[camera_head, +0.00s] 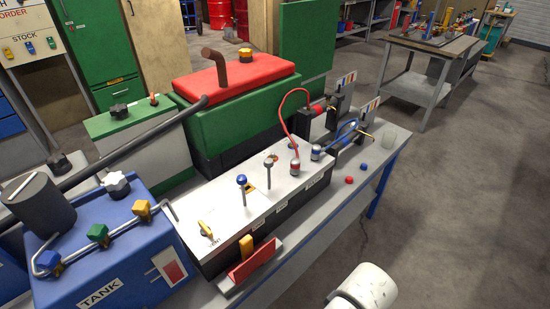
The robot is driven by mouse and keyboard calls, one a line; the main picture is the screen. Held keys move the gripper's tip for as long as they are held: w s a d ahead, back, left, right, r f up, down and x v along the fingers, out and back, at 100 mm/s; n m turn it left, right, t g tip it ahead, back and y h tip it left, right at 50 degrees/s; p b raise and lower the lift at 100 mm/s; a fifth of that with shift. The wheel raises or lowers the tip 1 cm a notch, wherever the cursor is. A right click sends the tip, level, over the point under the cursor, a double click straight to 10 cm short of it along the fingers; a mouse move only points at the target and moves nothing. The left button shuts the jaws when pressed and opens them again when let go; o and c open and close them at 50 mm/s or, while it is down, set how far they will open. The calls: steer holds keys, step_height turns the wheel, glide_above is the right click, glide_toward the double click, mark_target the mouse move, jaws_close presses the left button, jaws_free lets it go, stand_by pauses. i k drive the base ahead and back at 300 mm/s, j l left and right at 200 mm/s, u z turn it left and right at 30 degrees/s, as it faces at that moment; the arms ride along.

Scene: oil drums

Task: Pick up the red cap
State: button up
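A small round red piece (349,180), which looks like the red cap, lies on the grey bench top (374,188) right of the white-topped control box. A similar blue piece (363,165) lies just behind it, apart from it. Both are too small to show detail. A white rounded part of my arm shows at the bottom edge, in front of the bench. My gripper's fingers are not in view.
The white-topped box (265,195) carries upright levers and knobs. Red and blue hoses with connectors stand behind the small pieces. The floor (450,220) on the right is clear.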

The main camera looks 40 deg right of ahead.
mark_target(349, 180)
steer(key=z, duration=0.45)
steer(key=i+j+z, duration=0.1)
steer(key=z, duration=0.3)
steer(key=j+z, duration=0.15)
steer(key=z, duration=0.3)
steer(key=j+z, duration=0.15)
steer(key=z, duration=0.3)
steer(key=i+j, duration=0.1)
steer(key=j, duration=0.25)
steer(key=i+j, duration=0.15)
steer(key=j, duration=0.25)
steer(key=i+j, duration=0.1)
steer(key=j, duration=0.25)
steer(key=i, duration=0.3)
steer(key=z, duration=0.05)
